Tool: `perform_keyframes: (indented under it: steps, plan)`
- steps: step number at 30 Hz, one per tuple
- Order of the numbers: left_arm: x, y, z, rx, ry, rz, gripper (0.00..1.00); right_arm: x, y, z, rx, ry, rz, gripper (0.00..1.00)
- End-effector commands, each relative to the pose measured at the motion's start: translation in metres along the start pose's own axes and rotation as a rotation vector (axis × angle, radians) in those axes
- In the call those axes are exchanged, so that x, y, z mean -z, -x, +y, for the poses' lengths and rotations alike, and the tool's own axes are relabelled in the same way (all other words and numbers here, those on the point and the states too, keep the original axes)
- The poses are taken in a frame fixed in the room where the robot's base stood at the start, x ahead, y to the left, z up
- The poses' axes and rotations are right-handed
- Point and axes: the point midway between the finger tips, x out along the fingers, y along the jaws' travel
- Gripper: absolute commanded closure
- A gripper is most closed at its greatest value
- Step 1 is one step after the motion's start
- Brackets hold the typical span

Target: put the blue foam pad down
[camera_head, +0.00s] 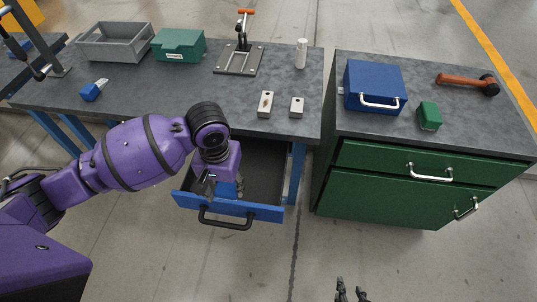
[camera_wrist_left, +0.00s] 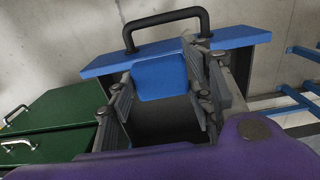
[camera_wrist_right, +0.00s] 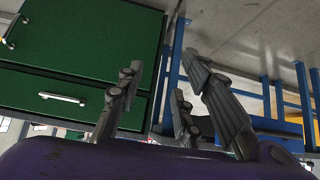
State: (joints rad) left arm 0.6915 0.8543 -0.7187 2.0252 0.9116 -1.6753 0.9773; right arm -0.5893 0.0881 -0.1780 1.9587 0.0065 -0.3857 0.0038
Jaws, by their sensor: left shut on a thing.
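The blue foam pad (camera_wrist_left: 160,77) is between the fingers of my left gripper (camera_wrist_left: 165,95) in the left wrist view. In the head view my left gripper (camera_head: 226,190) points down into the open drawer (camera_head: 262,212), near its front panel, and only a bit of the blue pad (camera_head: 227,188) shows. I cannot tell whether the pad touches the drawer floor. My right gripper (camera_head: 352,292) is at the bottom edge of the head view, over the floor. Its fingers are apart and empty in the right wrist view (camera_wrist_right: 165,95).
The drawer belongs to the grey workbench (camera_head: 150,85). On the bench are a grey bin (camera_head: 115,45), a green box (camera_head: 180,45), a toggle clamp (camera_head: 240,58), a white bottle (camera_head: 301,54) and two small blocks. A green cabinet (camera_head: 400,195) stands to the right, carrying a blue case (camera_head: 372,82).

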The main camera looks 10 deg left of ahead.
Motion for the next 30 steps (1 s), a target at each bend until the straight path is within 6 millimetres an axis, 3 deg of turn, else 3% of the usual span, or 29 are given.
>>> perform_keyframes:
  steps: [5, 15, 18, 23, 30]
  plan:
    - [0.011, -0.023, -0.002, 0.007, 0.002, -0.001, 0.84, -0.006, 0.001, 0.000, -0.003, -0.006, -0.008, 0.67]
    - [0.092, -0.061, -0.011, 0.007, 0.003, -0.003, 0.84, -0.019, -0.005, 0.005, -0.016, -0.008, -0.016, 0.67]
    - [0.105, -0.083, -0.013, 0.007, 0.002, -0.005, 0.84, -0.023, -0.008, 0.008, -0.021, -0.005, -0.016, 0.67]
    - [0.124, -0.104, -0.014, 0.006, 0.001, -0.003, 0.84, -0.027, -0.011, 0.009, -0.022, -0.002, -0.018, 0.67]
    - [0.136, -0.115, -0.016, 0.006, 0.001, 0.000, 0.84, -0.026, -0.013, 0.009, -0.021, 0.001, -0.014, 0.67]
